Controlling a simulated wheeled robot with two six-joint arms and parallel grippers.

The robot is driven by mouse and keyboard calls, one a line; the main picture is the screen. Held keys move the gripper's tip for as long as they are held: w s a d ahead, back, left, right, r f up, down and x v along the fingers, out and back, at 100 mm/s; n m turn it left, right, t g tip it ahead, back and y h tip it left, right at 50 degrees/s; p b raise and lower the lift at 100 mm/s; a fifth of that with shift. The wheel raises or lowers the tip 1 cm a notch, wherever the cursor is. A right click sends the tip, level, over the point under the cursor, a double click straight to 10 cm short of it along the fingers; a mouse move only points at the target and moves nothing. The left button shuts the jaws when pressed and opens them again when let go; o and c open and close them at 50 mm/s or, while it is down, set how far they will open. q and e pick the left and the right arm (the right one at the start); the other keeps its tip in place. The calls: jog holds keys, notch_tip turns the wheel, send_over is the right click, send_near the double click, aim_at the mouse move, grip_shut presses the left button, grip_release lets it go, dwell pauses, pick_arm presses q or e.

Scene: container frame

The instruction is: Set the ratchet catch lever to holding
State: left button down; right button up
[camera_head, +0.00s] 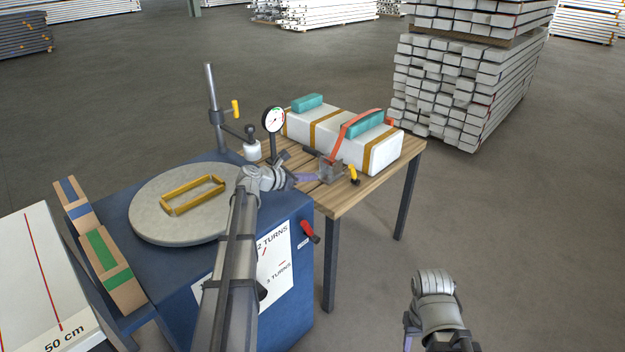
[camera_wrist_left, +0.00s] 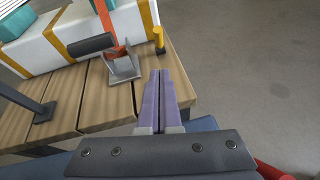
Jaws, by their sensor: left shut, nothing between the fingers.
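The ratchet (camera_head: 328,169) is a grey metal bracket at the end of an orange strap, on the wooden table in front of a white wrapped bundle. The catch lever (camera_head: 354,175) is a small yellow lever at the ratchet's right side. In the left wrist view the ratchet (camera_wrist_left: 123,68) has a dark handle pointing left, and the yellow lever (camera_wrist_left: 158,40) stands roughly upright. My left gripper (camera_head: 314,177) is shut and empty; its purple fingers (camera_wrist_left: 160,76) point toward the lever but appear short of it. My right gripper (camera_head: 408,343) is low at the right, its fingers mostly hidden.
A white bundle (camera_head: 310,129) with brown bands and teal blocks lies on the table (camera_head: 345,205). A dial gauge (camera_head: 273,120) and a post (camera_head: 213,105) stand left of it. A blue cabinet (camera_head: 300,215) carries a round turntable (camera_head: 150,215). Open floor lies right.

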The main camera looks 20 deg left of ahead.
pick_arm(q)
jog(key=b, duration=0.5)
send_near(353, 174)
jog(key=w+f, duration=0.1)
jog(key=w, duration=0.1)
jog(key=w+d+f, duration=0.1)
jog(key=shift+w+f, duration=0.2)
jog(key=shift+w, duration=0.2)
jog(key=shift+w+d+f, duration=0.15)
jog(key=shift+w+d, duration=0.2)
jog(key=shift+w, duration=0.3)
